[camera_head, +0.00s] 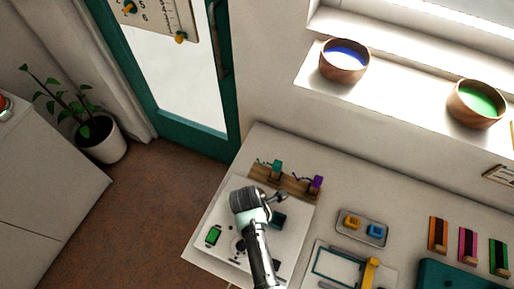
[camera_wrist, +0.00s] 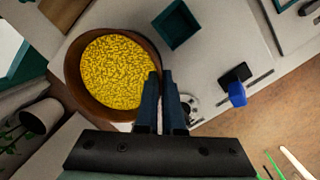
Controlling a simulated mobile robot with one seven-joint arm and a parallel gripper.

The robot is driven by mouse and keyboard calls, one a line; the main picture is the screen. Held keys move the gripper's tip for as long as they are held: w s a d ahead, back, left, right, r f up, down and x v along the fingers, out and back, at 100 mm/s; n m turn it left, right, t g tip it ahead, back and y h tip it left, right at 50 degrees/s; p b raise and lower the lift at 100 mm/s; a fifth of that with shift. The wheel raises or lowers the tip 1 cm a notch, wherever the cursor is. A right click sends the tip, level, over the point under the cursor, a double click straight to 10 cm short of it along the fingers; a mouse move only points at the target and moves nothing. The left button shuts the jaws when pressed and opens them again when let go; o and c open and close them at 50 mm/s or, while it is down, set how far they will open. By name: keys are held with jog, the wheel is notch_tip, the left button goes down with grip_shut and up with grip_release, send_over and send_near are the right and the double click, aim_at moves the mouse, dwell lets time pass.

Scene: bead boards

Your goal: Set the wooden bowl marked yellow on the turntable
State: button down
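The wooden bowl (camera_wrist: 79,97) full of yellow beads is large in the wrist view, left of my gripper's fingers. My gripper (camera_wrist: 160,75) has its two dark fingers close together at the bowl's right rim, one on each side of the wall, so it looks shut on the rim. In the head view my gripper (camera_head: 257,208) is over the white board at the counter's left end; I cannot make out this bowl there. A pale disc with dark parts (camera_wrist: 192,107), partly behind the fingers, may be the turntable; I cannot be sure.
A hook rack (camera_head: 287,181) stands behind my gripper. A tray with yellow and blue blocks (camera_head: 362,228) is to the right. Blue (camera_head: 344,61) and green (camera_head: 476,103) bowls sit on the sill.

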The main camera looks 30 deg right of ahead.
dwell(0.3)
jog(key=c, duration=1)
grip_release()
jog(key=shift+o, duration=0.2)
notch_tip(320, 180, up, 7)
jog(key=p, duration=0.7)
